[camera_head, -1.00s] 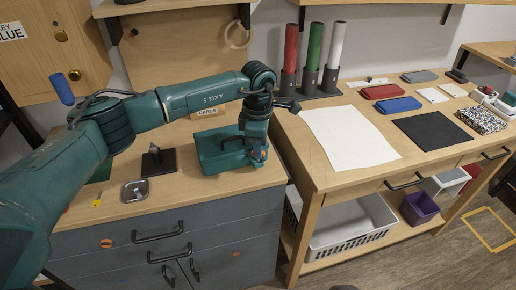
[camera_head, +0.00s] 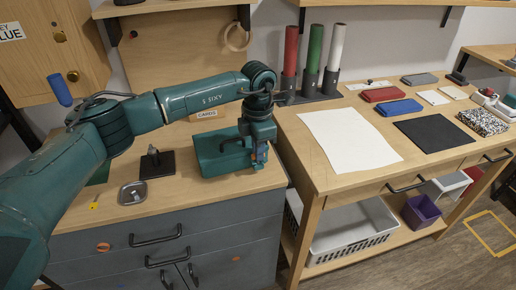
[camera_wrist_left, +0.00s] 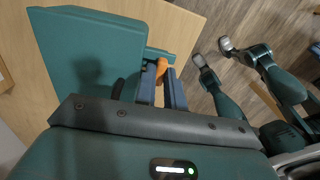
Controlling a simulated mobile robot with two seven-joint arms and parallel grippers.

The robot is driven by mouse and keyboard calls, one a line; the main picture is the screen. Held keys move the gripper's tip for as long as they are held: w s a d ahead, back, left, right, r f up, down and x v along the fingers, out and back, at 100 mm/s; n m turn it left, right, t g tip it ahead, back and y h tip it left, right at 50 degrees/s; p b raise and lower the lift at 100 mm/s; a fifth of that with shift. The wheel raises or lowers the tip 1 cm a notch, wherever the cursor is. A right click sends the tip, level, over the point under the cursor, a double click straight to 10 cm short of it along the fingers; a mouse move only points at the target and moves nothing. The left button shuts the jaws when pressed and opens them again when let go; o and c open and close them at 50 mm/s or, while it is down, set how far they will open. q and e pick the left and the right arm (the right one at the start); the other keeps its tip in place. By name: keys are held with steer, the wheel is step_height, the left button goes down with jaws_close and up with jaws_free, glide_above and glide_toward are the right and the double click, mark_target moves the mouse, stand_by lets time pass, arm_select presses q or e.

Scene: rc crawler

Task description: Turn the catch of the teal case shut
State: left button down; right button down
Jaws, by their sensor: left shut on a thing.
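The teal case (camera_head: 216,160) stands closed on the wooden top of the grey drawer cabinet, near its right end. Its dark handle is partly visible. The orange catch (camera_wrist_left: 161,68) shows in the left wrist view at the case's edge, between the fingers. My left gripper (camera_head: 259,163) comes down from above at the case's right front side. It is shut on the catch; its fingers (camera_wrist_left: 161,92) also show in the left wrist view. The fingers partly hide the catch, so its exact angle is hard to tell.
A dark block with a post (camera_head: 157,162) and a small metal tin (camera_head: 133,193) lie left of the case. A cards box (camera_head: 208,114) stands behind it. The workbench with a white sheet (camera_head: 350,136) and upright tubes is to the right. Bare wood lies in front of the case.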

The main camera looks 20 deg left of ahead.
arm_select(q)
steer(key=shift+r, duration=0.1)
steer(key=c, duration=1.8)
jaws_free()
steer(key=shift+o, duration=0.2)
step_height(320, 180, up, 13)
steer(key=b, duration=0.1)
arm_select(e)
steer(key=shift+w+a+y, duration=0.15)
steer(key=shift+a+y, duration=0.15)
arm_select(q)
steer(key=shift+r, duration=0.1)
arm_select(e)
steer(key=shift+d+f, duration=0.1)
steer(key=shift+f, duration=0.05)
